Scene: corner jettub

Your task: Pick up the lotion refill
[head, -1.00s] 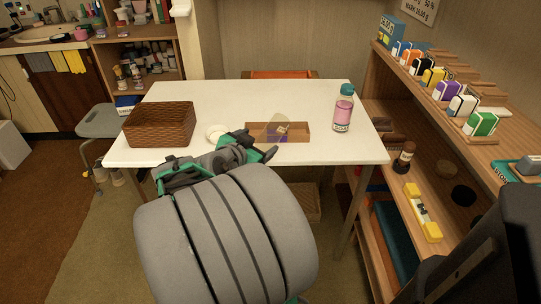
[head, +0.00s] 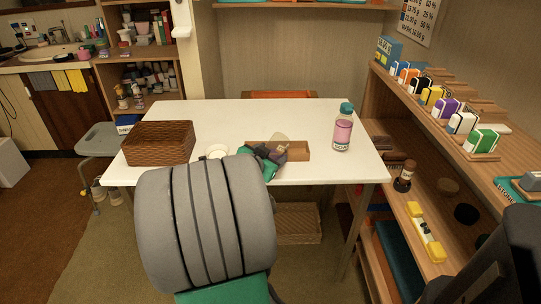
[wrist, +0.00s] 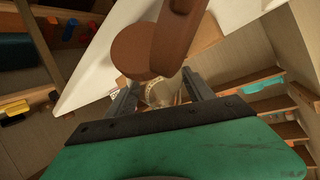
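A pale, translucent pouch, which looks like the lotion refill (head: 279,136), stands at the shallow wooden tray (head: 298,151) on the white table. My gripper (head: 269,153) is at the tray's left part and hides much of the pouch and tray. In the wrist view my gripper's fingers (wrist: 161,98) are spread apart. A pale beige thing, probably the lotion refill (wrist: 160,91), shows between or just beyond them. I cannot tell whether they touch it.
A pink bottle with a teal cap (head: 343,128) stands right of the tray on the white table (head: 220,113). A wicker basket (head: 158,144) and a small white dish (head: 217,151) are to the left. A shelf unit (head: 398,92) stands at right. Brown shapes (wrist: 142,49) loom close in the wrist view.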

